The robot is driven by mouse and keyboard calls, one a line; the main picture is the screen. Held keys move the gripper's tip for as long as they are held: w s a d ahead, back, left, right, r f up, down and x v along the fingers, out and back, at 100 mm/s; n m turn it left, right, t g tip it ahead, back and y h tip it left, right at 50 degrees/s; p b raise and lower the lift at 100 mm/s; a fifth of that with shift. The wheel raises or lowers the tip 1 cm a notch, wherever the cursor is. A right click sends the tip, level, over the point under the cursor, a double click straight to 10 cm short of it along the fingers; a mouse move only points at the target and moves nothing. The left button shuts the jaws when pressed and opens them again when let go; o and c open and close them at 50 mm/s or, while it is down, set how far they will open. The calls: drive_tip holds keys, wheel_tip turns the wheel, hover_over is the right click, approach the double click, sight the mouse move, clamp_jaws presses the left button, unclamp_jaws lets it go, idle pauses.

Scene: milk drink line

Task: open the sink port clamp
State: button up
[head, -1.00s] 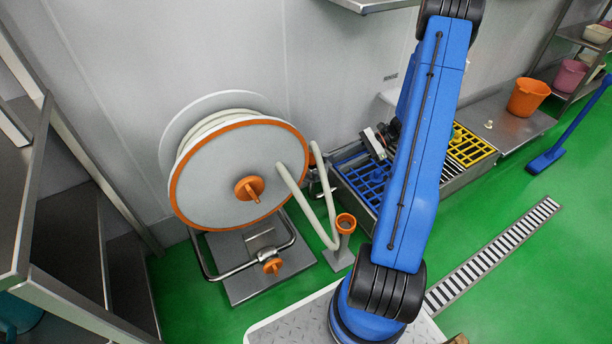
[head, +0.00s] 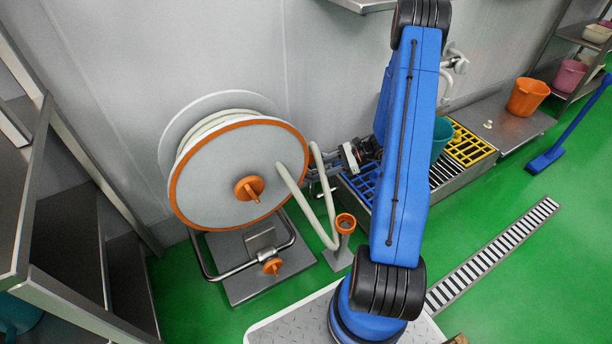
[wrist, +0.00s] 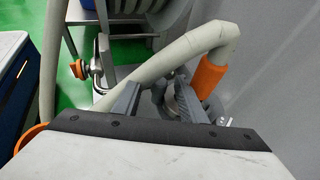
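My gripper (head: 338,165) is low by the wall, just right of the hose reel, at the wall-side end of the pale hose (head: 325,190). In the wrist view my two grey fingers (wrist: 158,90) stand apart, with a gap between them. A metal fitting that looks like the port clamp (wrist: 168,102) shows in and behind this gap, partly hidden by the right finger. I cannot tell whether the fingers touch it or how its handle stands. The hose (wrist: 200,42) bends over the fingers and ends in an orange cuff (wrist: 208,75) at the right.
The reel (head: 235,175) with orange rim stands left of my gripper. An orange-topped holder (head: 344,225) stands on the floor in front. Right are a floor basin with blue (head: 360,185) and yellow grates (head: 468,150) and a teal bucket (head: 441,135), partly behind my arm. The wall is close behind.

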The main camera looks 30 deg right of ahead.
drive_tip(key=shift+x, duration=2.9)
clamp_jaws()
